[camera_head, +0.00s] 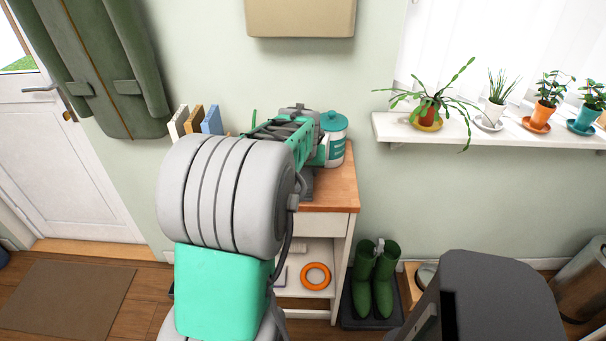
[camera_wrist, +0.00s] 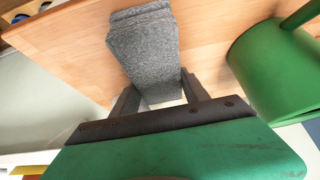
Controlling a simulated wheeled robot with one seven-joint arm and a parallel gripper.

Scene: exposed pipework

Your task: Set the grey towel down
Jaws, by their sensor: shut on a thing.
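The grey towel (camera_wrist: 146,55) is a folded, thick block between the fingers of my gripper (camera_wrist: 160,95) in the wrist view. My gripper is shut on it. The towel extends out past the fingertips over the wooden top (camera_wrist: 75,45) of the cabinet. I cannot tell whether the towel touches the wood. In the head view my arm covers much of the cabinet's wooden top (camera_head: 338,190), and I cannot make out the towel clearly there.
A green, can-like vessel (camera_wrist: 270,65) stands close to the right of the towel. A teal-lidded canister (camera_head: 335,145) and upright books (camera_head: 196,120) are on the cabinet top. An orange ring (camera_head: 316,276) lies on a lower shelf. Green boots (camera_head: 374,280) stand right of the cabinet.

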